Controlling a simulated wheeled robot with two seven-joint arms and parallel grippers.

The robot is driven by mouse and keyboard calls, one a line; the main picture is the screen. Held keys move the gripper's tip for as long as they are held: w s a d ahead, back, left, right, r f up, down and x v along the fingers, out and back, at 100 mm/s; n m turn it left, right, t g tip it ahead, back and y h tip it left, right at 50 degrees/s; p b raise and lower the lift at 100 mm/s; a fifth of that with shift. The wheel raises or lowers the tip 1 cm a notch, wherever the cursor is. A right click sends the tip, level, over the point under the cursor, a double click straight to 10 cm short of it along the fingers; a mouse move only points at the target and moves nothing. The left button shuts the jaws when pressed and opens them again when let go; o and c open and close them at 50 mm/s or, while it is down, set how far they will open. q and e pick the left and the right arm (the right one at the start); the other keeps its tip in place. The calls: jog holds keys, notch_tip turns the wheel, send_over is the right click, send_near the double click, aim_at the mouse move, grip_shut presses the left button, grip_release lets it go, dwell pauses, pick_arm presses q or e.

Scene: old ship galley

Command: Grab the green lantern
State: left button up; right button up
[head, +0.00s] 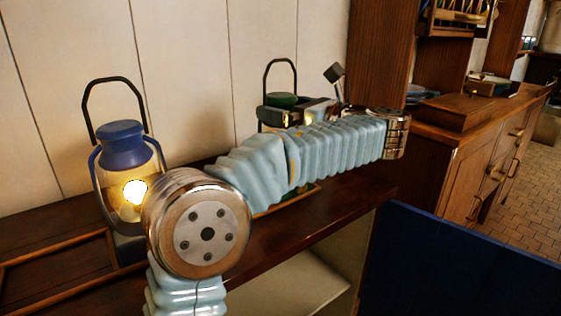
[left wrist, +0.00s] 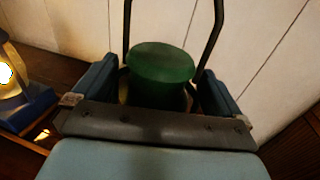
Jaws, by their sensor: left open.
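The green lantern (head: 283,100) stands on the dark wooden counter behind my left arm in the head view. Its green cap and dark wire handle show, but my arm hides most of its body. In the left wrist view the green cap (left wrist: 160,62) sits between the two fingers of my left gripper (left wrist: 158,88), which are apart on either side of it. My left gripper (head: 298,112) is open at the lantern; I cannot tell whether a finger touches it. My right gripper is not in view.
A lit blue lantern (head: 124,148) stands to the left on the counter (head: 335,205), and its base (left wrist: 25,108) shows in the left wrist view. A pale panelled wall (head: 190,70) is close behind. A wooden cabinet (head: 450,150) stands to the right.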

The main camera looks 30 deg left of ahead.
pick_arm(q)
jog(key=shift+w+a, duration=0.1)
jog(key=shift+a, duration=0.55)
jog(key=c, duration=1.6)
jog(key=shift+c, duration=1)
jog(key=shift+r, duration=0.15)
